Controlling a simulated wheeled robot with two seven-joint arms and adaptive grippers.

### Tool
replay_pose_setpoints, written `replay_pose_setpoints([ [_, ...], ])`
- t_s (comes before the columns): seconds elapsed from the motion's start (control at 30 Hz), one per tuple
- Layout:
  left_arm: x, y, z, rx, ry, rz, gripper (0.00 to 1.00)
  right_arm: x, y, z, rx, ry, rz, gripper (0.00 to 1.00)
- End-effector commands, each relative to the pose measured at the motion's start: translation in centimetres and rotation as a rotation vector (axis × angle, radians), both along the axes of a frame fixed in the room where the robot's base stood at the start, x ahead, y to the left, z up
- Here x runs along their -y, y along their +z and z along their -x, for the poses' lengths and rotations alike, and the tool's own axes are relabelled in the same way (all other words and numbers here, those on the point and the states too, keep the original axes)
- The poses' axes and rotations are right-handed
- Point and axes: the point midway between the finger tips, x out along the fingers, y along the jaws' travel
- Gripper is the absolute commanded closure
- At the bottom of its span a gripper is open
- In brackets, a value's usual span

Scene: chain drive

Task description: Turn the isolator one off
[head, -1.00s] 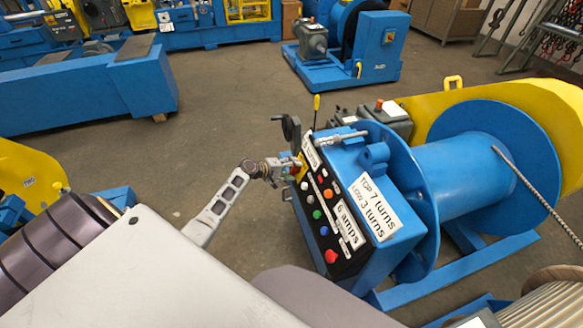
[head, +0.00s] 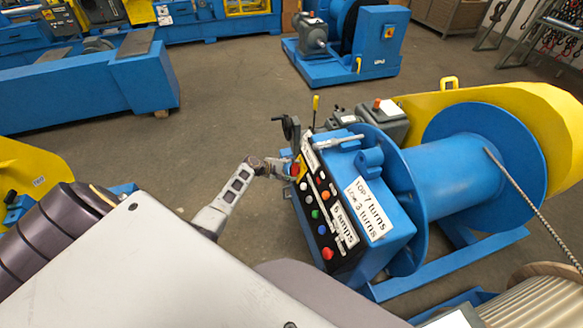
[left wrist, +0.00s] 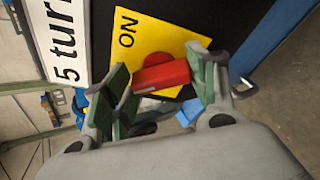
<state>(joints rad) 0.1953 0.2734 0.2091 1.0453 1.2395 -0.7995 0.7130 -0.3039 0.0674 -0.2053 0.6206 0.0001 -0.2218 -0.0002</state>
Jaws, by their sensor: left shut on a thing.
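The isolator is a red handle (left wrist: 162,76) on a yellow plate (left wrist: 118,50) marked ON. In the head view the red handle (head: 295,169) is at the upper left edge of the black control panel (head: 325,200). My left gripper (head: 284,168) reaches it from the left. In the left wrist view the gripper's green-padded fingers stand on both sides of the handle and are shut on it. The handle's bar lies nearly level across that picture. Part of the plate is hidden behind the fingers. My right gripper is not in view.
The panel carries several coloured buttons and sits on a blue winch with a large blue drum (head: 450,180) and yellow guard (head: 480,100). A black crank handle (head: 290,128) and a yellow-topped lever (head: 315,108) stand close above the gripper.

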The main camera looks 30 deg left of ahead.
Motion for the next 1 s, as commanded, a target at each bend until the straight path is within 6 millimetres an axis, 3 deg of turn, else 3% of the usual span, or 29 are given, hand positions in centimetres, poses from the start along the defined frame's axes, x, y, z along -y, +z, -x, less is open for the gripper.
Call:
replay_pose_setpoints([
  [0.4, -0.2, 0.2, 0.0, -0.092, 0.072, 0.105, 0.66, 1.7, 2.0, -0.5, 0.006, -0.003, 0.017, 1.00],
  [0.97, -0.2, 0.0, 0.0, -0.107, 0.085, 0.124, 0.66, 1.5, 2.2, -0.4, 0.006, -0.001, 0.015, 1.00],
  [1.0, -0.2, 0.0, 0.0, -0.107, 0.085, 0.124, 0.38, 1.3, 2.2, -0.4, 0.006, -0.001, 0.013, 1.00],
])
